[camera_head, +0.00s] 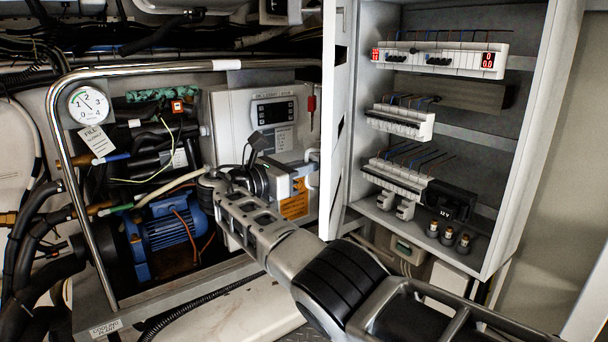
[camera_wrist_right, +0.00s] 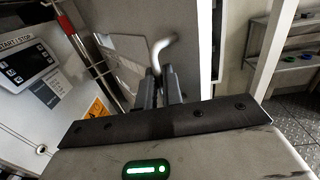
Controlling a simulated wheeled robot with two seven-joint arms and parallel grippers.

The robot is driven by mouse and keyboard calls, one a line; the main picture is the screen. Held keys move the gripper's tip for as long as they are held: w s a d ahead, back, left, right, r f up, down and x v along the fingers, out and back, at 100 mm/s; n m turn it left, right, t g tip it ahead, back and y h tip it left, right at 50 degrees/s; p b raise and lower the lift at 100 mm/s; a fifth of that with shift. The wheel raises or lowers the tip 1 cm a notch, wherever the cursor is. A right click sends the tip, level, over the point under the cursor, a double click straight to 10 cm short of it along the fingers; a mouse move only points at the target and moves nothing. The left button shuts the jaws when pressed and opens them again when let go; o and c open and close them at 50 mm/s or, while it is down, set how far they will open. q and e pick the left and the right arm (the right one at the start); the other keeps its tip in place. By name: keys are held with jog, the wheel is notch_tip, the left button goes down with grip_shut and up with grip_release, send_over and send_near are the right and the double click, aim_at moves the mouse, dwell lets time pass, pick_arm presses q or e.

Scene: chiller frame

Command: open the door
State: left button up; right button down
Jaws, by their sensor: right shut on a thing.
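The tall grey cabinet (camera_head: 545,120) stands open at the right of the head view, with its inside showing. Its door (camera_head: 338,120) is seen nearly edge-on at the cabinet's left side, swung outward. My right gripper (camera_head: 300,172) is left of the door, at the door handle (camera_head: 312,165). In the right wrist view the fingers (camera_wrist_right: 158,82) are shut on the bent metal handle (camera_wrist_right: 164,43), which stands out from the grey door panel (camera_wrist_right: 195,25). The fingers hide part of the handle. My left gripper is not in view.
A control box (camera_head: 228,112) with a display is close to the left of my gripper. A chrome rail (camera_head: 140,70), a blue motor (camera_head: 170,228) and several hoses fill the left. Inside the cabinet are rows of terminals (camera_head: 440,60) and a black 12 V block (camera_head: 450,203).

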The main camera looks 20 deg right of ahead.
jog(key=shift+w+d+r, duration=0.1)
jog(key=shift+d+r, duration=0.1)
jog(key=c, duration=1.8)
grip_release()
jog(key=shift+c, duration=0.2)
jog(key=shift+o, duration=1.4)
jog(key=shift+w+f, duration=0.1)
jog(key=shift+f, duration=0.1)
jog(key=shift+a, duration=0.1)
